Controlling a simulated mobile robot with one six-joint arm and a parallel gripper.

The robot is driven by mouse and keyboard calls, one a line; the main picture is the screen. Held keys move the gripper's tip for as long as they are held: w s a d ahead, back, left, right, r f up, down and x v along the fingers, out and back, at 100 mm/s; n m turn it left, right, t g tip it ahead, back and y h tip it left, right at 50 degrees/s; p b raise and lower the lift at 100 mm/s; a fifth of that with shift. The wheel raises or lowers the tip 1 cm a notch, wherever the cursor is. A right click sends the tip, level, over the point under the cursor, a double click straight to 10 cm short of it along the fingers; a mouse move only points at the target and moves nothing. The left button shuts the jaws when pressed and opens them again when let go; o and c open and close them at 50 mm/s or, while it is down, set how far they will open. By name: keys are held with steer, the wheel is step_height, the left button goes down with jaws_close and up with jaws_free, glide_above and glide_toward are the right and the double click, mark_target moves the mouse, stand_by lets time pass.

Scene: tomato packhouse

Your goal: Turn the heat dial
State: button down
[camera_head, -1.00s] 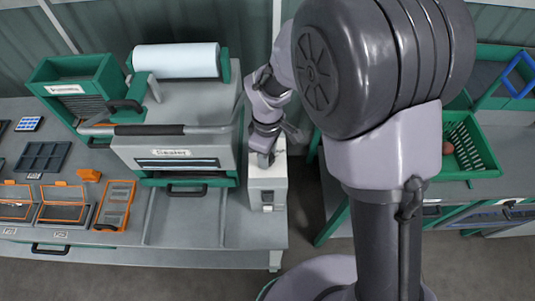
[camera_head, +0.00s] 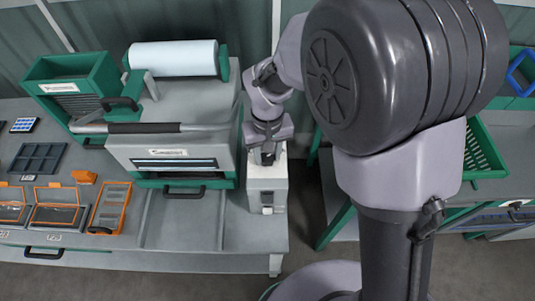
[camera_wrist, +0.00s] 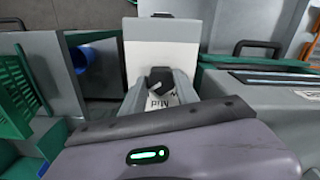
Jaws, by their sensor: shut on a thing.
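The white control box (camera_head: 267,186) stands at the right end of the bench, beside the grey and green sealer (camera_head: 175,130). It also shows in the wrist view (camera_wrist: 162,52). The dark heat dial (camera_wrist: 160,78) is on the box's top face, with part of a printed label near it. My gripper (camera_head: 267,158) points down onto the box top. In the wrist view its fingers (camera_wrist: 159,88) are shut on the dial, one on each side. In the head view my gripper hides the dial, so its setting cannot be read there.
A white film roll (camera_head: 175,55) and a black-handled bar (camera_head: 145,128) are on the sealer. Orange-framed trays (camera_head: 110,208) lie on the bench at left. A gap of floor separates the bench from a green table with a green crate (camera_head: 484,150) at right.

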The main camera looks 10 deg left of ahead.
mark_target(268, 156)
steer(key=shift+m, duration=0.6)
steer(key=c, duration=0.9)
jaws_free()
steer(key=shift+c, duration=0.2)
step_height(268, 156, up, 18)
steer(key=p, duration=0.4)
steer(key=shift+f, duration=0.25)
